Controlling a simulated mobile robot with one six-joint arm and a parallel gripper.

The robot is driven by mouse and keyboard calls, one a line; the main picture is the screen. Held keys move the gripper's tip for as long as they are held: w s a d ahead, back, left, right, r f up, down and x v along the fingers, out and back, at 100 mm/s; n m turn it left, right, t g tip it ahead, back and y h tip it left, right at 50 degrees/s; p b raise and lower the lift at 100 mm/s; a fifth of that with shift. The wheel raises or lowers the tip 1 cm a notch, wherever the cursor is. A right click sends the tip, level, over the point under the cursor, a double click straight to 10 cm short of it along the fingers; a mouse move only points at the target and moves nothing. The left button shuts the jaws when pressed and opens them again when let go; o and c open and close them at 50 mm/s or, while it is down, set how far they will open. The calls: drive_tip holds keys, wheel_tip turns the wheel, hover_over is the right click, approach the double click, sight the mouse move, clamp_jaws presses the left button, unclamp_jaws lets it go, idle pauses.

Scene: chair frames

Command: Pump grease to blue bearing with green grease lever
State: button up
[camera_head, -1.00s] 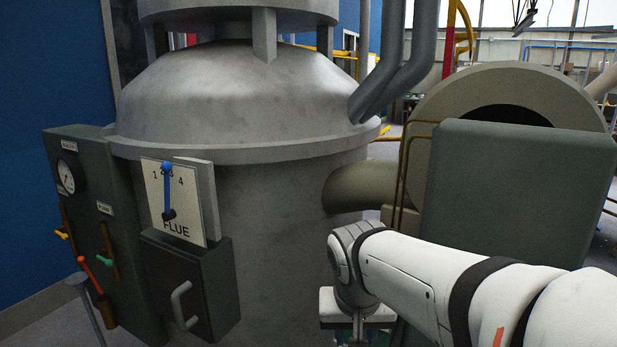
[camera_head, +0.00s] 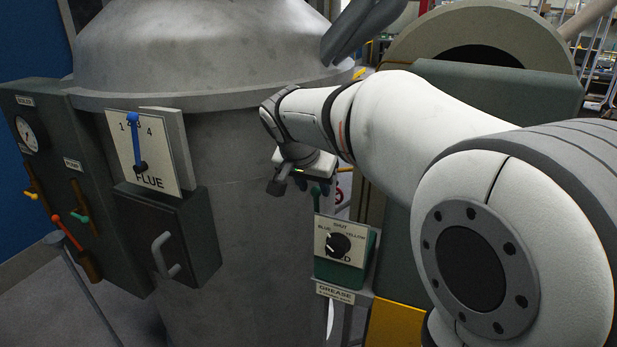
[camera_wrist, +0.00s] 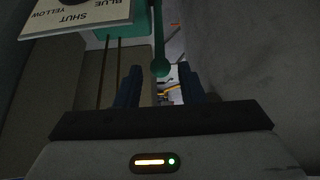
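The grease box (camera_head: 323,271) is green, with a white dial plate (camera_head: 322,233) lettered SHUT, BLUE, YELLOW and partly covered red-position lettering. Its black knob (camera_head: 338,245) sits in the middle; I cannot tell its setting. The green grease lever (camera_head: 316,196) rises above the box, just below my gripper (camera_head: 302,180). In the wrist view, the lever's round end (camera_wrist: 160,68) lies between the lines of the two blue fingers. My gripper (camera_wrist: 160,84) is open there, with a gap around the lever. No blue bearing can be made out.
A large grey boiler (camera_head: 250,200) stands close to the left of my gripper. Left of it are the FLUE plate (camera_head: 160,165), a dark handled box (camera_head: 190,235) and a panel with gauge and levers (camera_head: 45,120). A grey-green panel (camera_head: 545,95) stands behind my arm.

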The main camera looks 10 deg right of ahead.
drive_tip(key=shift+x, duration=0.95)
drive_tip(key=shift+r, duration=0.1)
drive_tip(key=shift+c, duration=0.4)
drive_tip(key=shift+s+a, duration=0.1)
drive_tip(key=c, duration=0.5)
drive_tip(key=shift+s+a+b, duration=0.1)
drive_tip(key=shift+s+b, duration=0.05)
drive_tip(key=shift+b, duration=0.2)
drive_tip(key=s+a+f+b, duration=0.2)
drive_tip(key=s+a+b, duration=0.1)
drive_tip(key=s+b, duration=0.1)
drive_tip(key=shift+s+a, duration=0.2)
drive_tip(key=shift+s, duration=0.1)
drive_tip(key=shift+f, duration=0.1)
